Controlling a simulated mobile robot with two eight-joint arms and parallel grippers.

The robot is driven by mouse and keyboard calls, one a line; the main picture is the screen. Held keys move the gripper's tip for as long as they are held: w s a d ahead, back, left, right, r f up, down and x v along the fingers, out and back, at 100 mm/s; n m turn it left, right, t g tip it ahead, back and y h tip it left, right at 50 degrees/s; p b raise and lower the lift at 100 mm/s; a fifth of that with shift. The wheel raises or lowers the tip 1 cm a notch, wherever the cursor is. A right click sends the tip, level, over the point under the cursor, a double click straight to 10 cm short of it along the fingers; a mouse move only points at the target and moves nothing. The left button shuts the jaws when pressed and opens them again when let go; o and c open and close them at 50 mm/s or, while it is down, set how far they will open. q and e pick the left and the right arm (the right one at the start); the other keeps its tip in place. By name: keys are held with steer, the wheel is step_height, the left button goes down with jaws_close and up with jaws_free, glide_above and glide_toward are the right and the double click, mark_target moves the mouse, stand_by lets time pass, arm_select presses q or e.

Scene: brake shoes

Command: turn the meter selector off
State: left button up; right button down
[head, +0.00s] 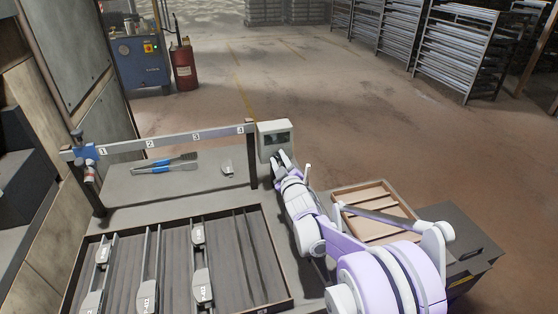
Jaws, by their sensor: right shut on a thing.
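The meter, a pale grey box with a dark display (277,139), stands at the right end of the numbered rail at the back of the bench. My right arm reaches up from the lower right. My right gripper (281,158) is at the meter's lower front and is shut on the selector there. The gripper covers the selector, so its setting cannot be read. My left gripper is not in view.
A numbered rail (172,142) crosses the bench, with blue-handled tongs (166,163) and a small pale item (227,167) near it. A divided tray (260,262) holds several brake shoes. A wooden crate (402,199) stands right of my arm.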

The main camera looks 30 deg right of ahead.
steer(key=c, duration=0.9)
jaws_free()
steer(key=shift+c, duration=0.2)
steer(key=shift+s, duration=0.1)
steer(key=v, duration=1)
steer(key=shift+s+a, duration=0.2)
steer(key=shift+s, duration=0.1)
